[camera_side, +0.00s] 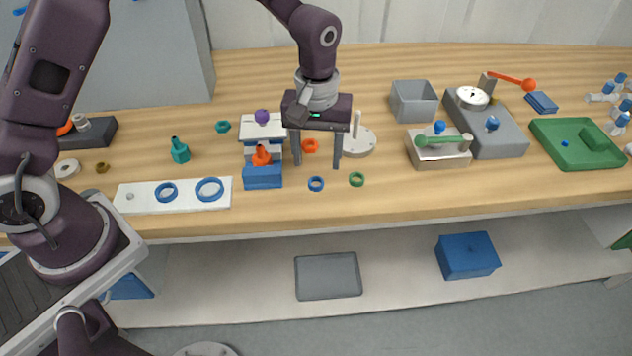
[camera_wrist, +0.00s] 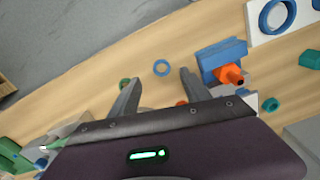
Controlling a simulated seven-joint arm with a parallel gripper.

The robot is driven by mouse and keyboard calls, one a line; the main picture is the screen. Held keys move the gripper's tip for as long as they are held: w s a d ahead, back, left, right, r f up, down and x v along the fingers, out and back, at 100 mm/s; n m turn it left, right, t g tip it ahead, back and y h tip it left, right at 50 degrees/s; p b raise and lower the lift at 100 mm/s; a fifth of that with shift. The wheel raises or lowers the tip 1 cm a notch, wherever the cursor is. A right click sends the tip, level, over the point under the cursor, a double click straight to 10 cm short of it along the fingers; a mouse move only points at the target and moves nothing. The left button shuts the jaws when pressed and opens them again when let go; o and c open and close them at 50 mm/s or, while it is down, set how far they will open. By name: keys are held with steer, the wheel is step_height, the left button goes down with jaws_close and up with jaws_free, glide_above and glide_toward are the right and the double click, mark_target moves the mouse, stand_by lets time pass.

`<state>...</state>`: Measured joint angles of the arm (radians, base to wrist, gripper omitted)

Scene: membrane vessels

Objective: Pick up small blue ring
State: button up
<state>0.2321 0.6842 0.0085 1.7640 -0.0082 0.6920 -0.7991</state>
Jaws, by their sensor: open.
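The small blue ring (camera_side: 310,184) lies flat on the wooden table near its front edge. In the wrist view the ring (camera_wrist: 155,69) shows just beyond the fingertips, roughly between their lines. My gripper (camera_side: 318,164) is open and empty, its fingers pointing down above the table, a little behind the ring in the side view. In the wrist view the two fingers (camera_wrist: 158,80) stand wide apart with nothing between them.
A green ring (camera_side: 351,180) lies to the right of the blue ring, and an orange ring (camera_side: 304,147) lies behind. A blue block (camera_side: 262,180) with an orange piece stands to the left. A white plate (camera_side: 140,204) carries two larger blue rings. The table's front edge is close.

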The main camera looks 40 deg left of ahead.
mark_target(316, 176)
steer(key=f, duration=0.6)
steer(key=shift+w+a+f, duration=0.1)
steer(key=shift+a+f, duration=0.1)
jaws_close()
